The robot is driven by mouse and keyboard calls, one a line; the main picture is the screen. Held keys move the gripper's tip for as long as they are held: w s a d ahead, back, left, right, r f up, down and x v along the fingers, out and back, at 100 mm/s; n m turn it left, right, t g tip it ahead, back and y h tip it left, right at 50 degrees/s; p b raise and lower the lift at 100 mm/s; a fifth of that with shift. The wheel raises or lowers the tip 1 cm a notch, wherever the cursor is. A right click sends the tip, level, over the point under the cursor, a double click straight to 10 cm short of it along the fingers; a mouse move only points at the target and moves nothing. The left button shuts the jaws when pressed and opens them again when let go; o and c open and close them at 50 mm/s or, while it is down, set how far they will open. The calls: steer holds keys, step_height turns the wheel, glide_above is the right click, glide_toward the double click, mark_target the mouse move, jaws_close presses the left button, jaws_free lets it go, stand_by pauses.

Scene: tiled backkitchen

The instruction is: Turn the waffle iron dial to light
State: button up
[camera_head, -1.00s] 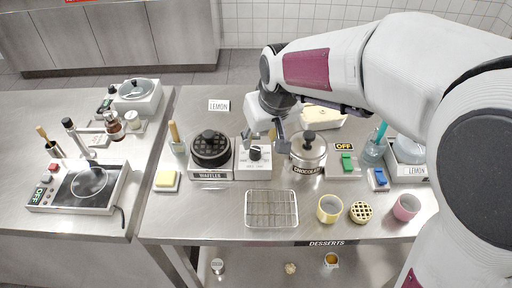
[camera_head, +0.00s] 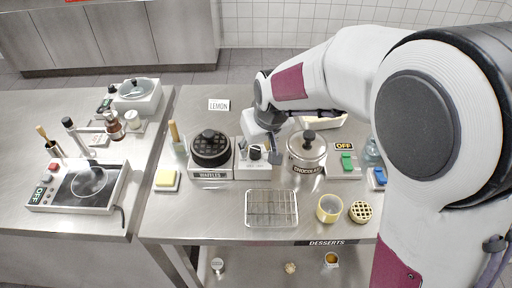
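The waffle iron (camera_head: 211,174) stands on the steel counter, with a round dark lid and a "WAFFLES" label on its white base. Its control box (camera_head: 253,172) is joined on the right and carries a dark dial (camera_head: 255,152). My gripper (camera_head: 262,155) is at the dial, its fingers pointing down, one to the left and one to the right of it. The fingers look apart. I cannot tell whether they touch the dial. The setting marks are too small to read.
A chocolate pot (camera_head: 306,150) stands close to the right of my gripper. A wire rack (camera_head: 271,208) lies in front, with a yellow cup (camera_head: 329,208) and a waffle (camera_head: 360,211) to its right.

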steer(key=shift+w+a+f, duration=0.1)
steer(key=shift+w+f, duration=0.1)
steer(key=shift+f, duration=0.45)
steer(key=shift+c, duration=0.4)
steer(key=c, duration=1)
steer(key=shift+m+h, duration=0.3)
steer(key=shift+m, duration=0.5)
steer(key=shift+a+m+h, duration=0.1)
steer(key=shift+m+h, duration=0.5)
steer(key=shift+m, duration=0.7)
steer(key=shift+a+m+h, duration=0.1)
steer(key=shift+m+h, duration=0.6)
steer(key=shift+m, duration=1.7)
